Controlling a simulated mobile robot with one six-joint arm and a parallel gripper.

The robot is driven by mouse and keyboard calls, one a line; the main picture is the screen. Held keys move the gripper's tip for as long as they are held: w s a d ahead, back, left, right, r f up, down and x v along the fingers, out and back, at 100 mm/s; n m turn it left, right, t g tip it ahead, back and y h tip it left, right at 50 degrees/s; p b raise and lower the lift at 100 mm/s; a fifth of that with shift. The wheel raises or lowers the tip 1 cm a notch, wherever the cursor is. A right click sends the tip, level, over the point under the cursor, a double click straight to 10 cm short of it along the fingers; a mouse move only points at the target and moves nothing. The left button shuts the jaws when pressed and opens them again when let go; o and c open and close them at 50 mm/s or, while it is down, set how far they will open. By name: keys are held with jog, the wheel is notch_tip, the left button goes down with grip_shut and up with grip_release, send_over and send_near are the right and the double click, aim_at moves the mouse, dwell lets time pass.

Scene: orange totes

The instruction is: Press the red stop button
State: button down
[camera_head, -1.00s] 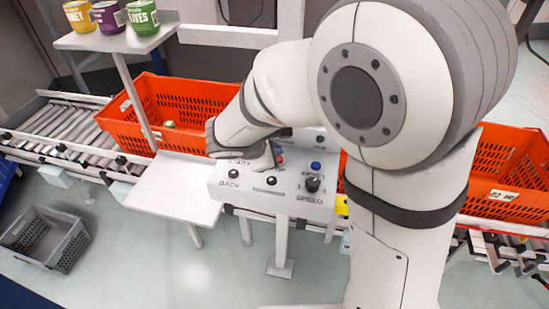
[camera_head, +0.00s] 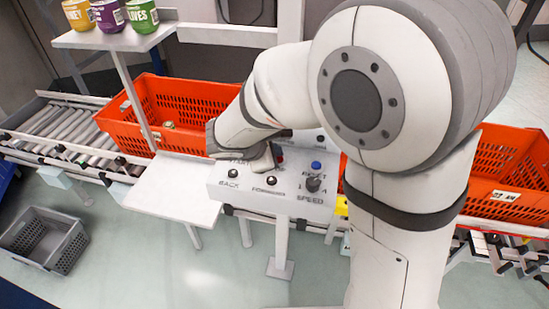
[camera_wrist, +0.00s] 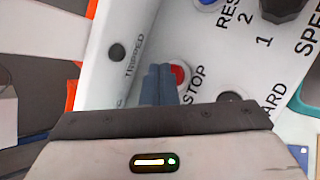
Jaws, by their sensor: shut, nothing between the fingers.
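The red stop button (camera_wrist: 180,74) shows in the wrist view beside the word STOP on the white control panel (camera_wrist: 135,25). My gripper (camera_wrist: 158,72) is shut and empty, its two blue-grey fingers together. In the picture the fingertips lie just left of the button and cover part of its left side; I cannot tell whether they touch it. In the head view a small red part of the button (camera_head: 280,158) shows by my gripper (camera_head: 268,162), over the panel (camera_head: 235,193).
A blue reset button (camera_head: 316,165), a black speed knob (camera_head: 313,184) and black buttons (camera_head: 271,181) share the panel. Orange totes (camera_head: 125,125) stand on the roller conveyor behind. Cans (camera_head: 110,16) stand on a shelf at upper left. A grey crate (camera_head: 65,250) is on the floor.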

jog(key=shift+f+b, duration=0.45)
jog(key=shift+b, duration=0.05)
dwell(0.6)
jog(key=shift+r+p, duration=0.65)
jog(key=shift+r, duration=0.25)
jog(key=shift+r+p, duration=1.9)
jog(key=shift+r, duration=0.65)
